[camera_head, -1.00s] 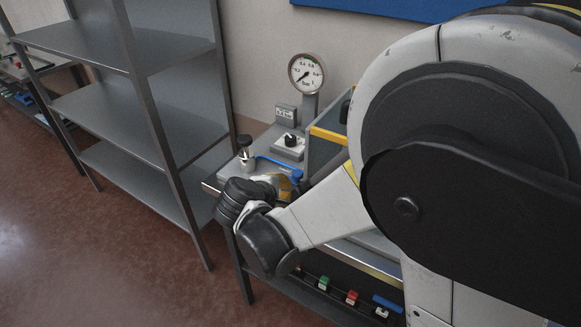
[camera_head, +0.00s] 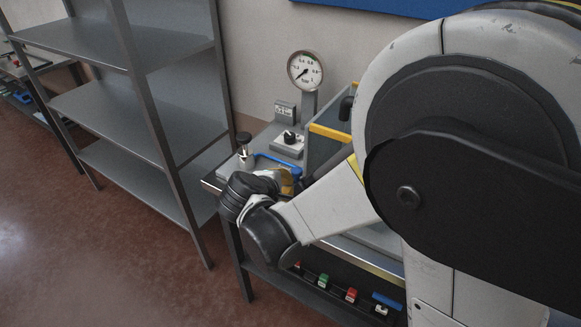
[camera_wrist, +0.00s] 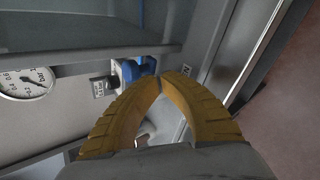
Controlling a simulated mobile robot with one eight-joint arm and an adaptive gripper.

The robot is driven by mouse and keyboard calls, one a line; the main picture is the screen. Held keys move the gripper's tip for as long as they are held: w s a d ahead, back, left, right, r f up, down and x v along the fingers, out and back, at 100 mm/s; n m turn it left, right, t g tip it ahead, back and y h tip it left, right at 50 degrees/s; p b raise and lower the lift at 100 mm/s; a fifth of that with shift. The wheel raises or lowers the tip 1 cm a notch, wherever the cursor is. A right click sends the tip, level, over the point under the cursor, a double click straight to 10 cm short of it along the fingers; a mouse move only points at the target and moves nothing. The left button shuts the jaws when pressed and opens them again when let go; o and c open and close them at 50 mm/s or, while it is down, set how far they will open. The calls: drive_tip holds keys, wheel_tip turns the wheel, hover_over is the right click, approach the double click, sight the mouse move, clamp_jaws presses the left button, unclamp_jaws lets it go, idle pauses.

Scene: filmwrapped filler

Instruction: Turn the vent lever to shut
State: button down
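The blue lever (camera_head: 279,159) lies along the bench beside the valve fitting with a black cap (camera_head: 244,150) in the head view. In the wrist view a blue part (camera_wrist: 128,71) shows just beyond my fingertips; I cannot tell how much of the lever this is. My gripper (camera_head: 288,183) is low over the bench, close in front of the lever. In the wrist view its yellow fingers (camera_wrist: 160,82) meet at the tips, with nothing visible between them. Contact with the blue part cannot be told. My wrist hides part of the bench front.
A round pressure gauge (camera_head: 305,70) stands behind a black knob (camera_head: 290,137) on a grey block. A grey bin with a yellow edge (camera_head: 330,133) is to the right. Metal shelving (camera_head: 140,110) stands left. Small coloured parts sit on the lower shelf (camera_head: 265,276).

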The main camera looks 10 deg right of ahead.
drive_tip(key=shift+w+d+f+b, duration=0.2)
drive_tip(key=shift+w+d+b, duration=0.2)
drive_tip(key=shift+w+d, duration=1.8)
idle(3.2)
drive_tip(key=shift+d, duration=0.15)
drive_tip(key=shift+w+d, duration=0.1)
drive_tip(key=shift+d, duration=0.1)
drive_tip(key=shift+w+d+f, duration=0.15)
drive_tip(key=shift+w+d, duration=0.15)
idle(1.0)
drive_tip(key=shift+s+a+f, duration=0.1)
drive_tip(key=shift+s+a, duration=0.15)
drive_tip(key=shift+s, duration=0.05)
